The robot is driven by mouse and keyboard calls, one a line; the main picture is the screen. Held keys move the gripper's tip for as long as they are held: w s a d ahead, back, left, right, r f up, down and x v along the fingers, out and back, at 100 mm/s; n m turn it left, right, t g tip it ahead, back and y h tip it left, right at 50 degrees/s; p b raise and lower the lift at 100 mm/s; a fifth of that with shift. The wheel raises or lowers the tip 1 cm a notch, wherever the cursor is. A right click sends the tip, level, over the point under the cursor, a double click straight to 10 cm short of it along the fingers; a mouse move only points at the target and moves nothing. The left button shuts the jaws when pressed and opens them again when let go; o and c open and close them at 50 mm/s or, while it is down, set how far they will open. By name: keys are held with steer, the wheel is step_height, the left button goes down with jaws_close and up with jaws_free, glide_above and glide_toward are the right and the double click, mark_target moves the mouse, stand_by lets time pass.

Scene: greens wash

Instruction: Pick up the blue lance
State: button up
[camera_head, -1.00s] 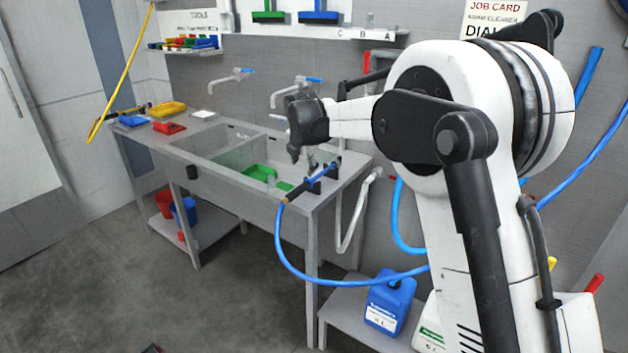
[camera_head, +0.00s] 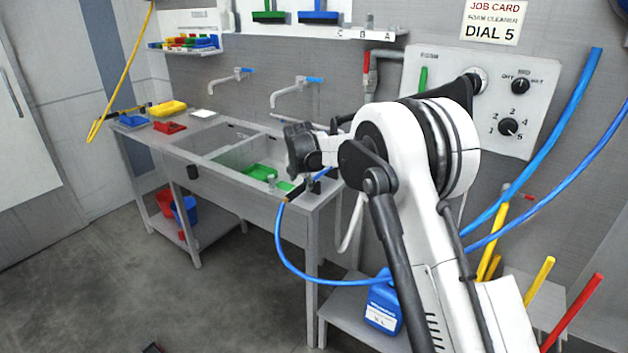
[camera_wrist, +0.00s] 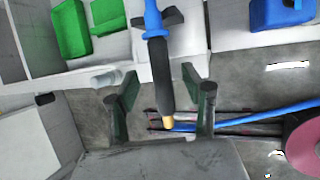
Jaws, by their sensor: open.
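The blue lance (camera_wrist: 153,20) shows in the wrist view with a blue front part, a black grip and a brass-coloured end. It rests in a dark holder (camera_wrist: 174,16) at the sink bench edge. In the head view, part of the lance (camera_head: 293,194) shows at the bench's right front corner, the rest hidden by my wrist. My gripper (camera_wrist: 161,82) is open, its two dark fingers on either side of the black grip, with a gap to each. I cannot tell how far the grip is in depth from the fingers.
A blue hose (camera_head: 312,277) loops from the lance below the bench. Green items (camera_head: 260,173) lie in the sink (camera_head: 213,155). A blue canister (camera_head: 384,303) stands on a low shelf. A dial panel (camera_head: 482,95) is on the wall. Open floor lies in front.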

mark_target(301, 187)
steer(key=shift+x, duration=2.15)
steer(key=shift+c, duration=0.5)
steer(key=c, duration=0.7)
